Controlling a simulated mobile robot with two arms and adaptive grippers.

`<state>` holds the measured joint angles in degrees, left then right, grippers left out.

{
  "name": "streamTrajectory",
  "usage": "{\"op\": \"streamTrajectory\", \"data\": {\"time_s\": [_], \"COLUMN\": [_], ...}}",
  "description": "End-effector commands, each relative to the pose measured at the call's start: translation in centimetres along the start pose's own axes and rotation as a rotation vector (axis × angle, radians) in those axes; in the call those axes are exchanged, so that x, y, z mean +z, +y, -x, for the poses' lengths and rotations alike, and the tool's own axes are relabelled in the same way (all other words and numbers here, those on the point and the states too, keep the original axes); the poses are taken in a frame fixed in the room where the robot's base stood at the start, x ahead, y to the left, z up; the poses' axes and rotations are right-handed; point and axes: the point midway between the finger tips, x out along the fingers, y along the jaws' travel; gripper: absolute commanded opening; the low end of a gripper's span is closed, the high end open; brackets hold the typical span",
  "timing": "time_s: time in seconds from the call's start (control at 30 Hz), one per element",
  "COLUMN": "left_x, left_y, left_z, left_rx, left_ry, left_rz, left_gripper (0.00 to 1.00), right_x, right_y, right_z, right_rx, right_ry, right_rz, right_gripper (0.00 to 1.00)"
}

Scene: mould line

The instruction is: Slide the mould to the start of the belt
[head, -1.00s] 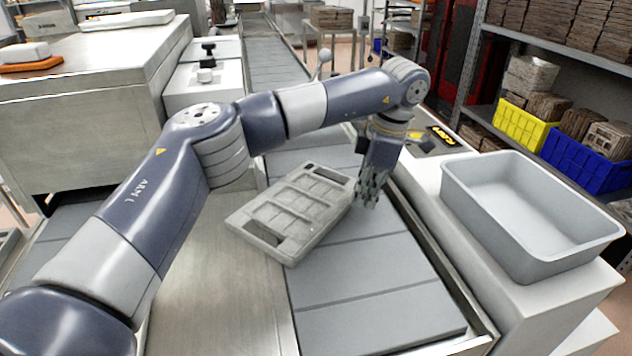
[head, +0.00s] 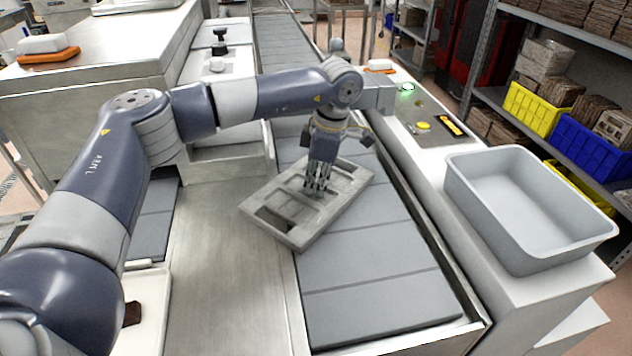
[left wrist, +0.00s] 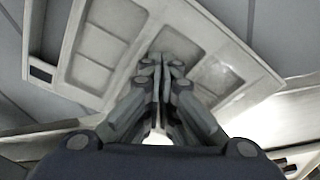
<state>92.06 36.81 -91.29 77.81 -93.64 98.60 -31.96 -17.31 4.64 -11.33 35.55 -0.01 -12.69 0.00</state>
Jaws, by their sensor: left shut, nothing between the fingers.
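The mould (head: 282,228) is a grey rectangular frame with several shallow compartments. It lies askew, partly on the grey belt (head: 370,285) and partly over the steel surface to its left. My left gripper (head: 317,190) points down over the mould's middle, its fingers closed with nothing between them. In the left wrist view the mould (left wrist: 105,45) fills the upper part, behind the closed fingertips (left wrist: 160,68). I cannot tell whether the fingertips touch it. My right gripper is not in view.
A grey bin (head: 530,210) stands on the ledge right of the belt. A control panel with a lit green button (head: 407,87) and a yellow button (head: 423,127) lies beyond it. The steel surface (head: 215,270) left of the belt is clear.

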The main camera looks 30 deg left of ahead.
Motion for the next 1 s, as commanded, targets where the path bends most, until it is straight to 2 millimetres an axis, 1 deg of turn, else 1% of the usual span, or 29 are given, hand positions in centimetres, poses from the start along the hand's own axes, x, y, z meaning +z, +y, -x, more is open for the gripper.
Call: {"op": "streamTrajectory", "data": {"time_s": [0.03,0.13,0.33,0.4,0.47,0.7,0.8,0.9,1.0], "left_x": [0.1,0.2,0.2,0.6,1.3,6.1,7.5,8.1,8.3], "left_y": [0.0,-0.1,-0.2,-0.2,-0.2,-0.3,-0.3,-0.3,-0.3], "left_z": [-0.5,-0.6,-0.7,-0.7,-0.7,0.0,0.3,0.4,0.5], "left_rx": [-0.002,-0.003,-0.007,-0.007,-0.007,-0.007,-0.007,-0.007,-0.008], "left_ry": [-0.001,0.0,0.002,0.002,0.001,-0.002,-0.002,-0.003,-0.003], "left_rz": [-0.001,-0.001,-0.003,-0.005,-0.007,-0.009,-0.009,-0.009,-0.009], "left_gripper": [0.0,0.0,0.0,0.0,0.0,0.0,0.0,0.0,0.0], "right_x": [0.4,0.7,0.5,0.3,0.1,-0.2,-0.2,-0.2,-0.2], "right_y": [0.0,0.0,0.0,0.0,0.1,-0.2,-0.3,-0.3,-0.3], "right_z": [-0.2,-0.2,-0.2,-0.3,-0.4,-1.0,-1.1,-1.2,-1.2], "right_rx": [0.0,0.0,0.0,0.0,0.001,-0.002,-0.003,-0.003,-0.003], "right_ry": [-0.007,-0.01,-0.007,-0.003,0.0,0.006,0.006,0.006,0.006], "right_rz": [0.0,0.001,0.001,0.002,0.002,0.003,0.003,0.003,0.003], "right_gripper": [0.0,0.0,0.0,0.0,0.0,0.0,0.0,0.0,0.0]}}
